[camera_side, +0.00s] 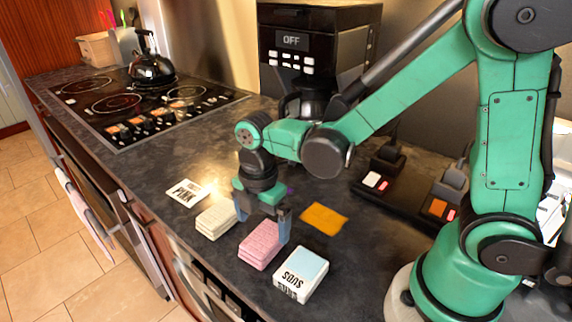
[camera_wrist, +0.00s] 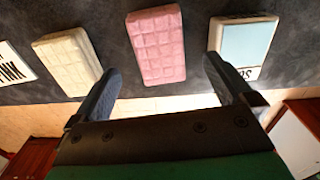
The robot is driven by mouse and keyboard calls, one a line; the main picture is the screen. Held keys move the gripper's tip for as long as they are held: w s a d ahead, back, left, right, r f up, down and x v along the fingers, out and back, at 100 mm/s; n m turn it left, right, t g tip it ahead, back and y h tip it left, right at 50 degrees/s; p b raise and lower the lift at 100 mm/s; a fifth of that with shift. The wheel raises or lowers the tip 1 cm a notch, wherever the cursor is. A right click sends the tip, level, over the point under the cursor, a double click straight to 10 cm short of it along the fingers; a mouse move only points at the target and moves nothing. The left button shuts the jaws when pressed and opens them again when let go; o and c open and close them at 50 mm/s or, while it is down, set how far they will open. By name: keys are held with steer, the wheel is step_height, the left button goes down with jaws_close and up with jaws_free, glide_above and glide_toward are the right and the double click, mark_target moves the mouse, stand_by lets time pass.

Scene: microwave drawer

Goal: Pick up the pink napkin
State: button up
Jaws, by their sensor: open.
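The pink napkin (camera_side: 261,246) is a thick, folded pink block with a grid pattern on the dark counter. It also shows at the top middle of the wrist view (camera_wrist: 157,48). My gripper (camera_side: 263,220) points down close above it in the side view and is open and empty. In the wrist view the two fingertips (camera_wrist: 161,68) are wide apart, one to each side of the pink napkin's line, and nothing is between them. I cannot tell the exact height of the fingertips above the counter.
A cream folded block (camera_side: 216,220) lies left of the pink one; a blue-and-white lettered box (camera_side: 301,274) lies to its right. A white card marked "PINK" (camera_side: 187,192) and an orange cloth (camera_side: 324,218) lie nearby. A coffee machine (camera_side: 312,60) stands behind.

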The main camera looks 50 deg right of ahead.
mark_target(264, 237)
steer(key=shift+f, duration=2.25)
steer(key=c, duration=1.2)
steer(key=shift+r, duration=0.1)
step_height(264, 237, up, 20)
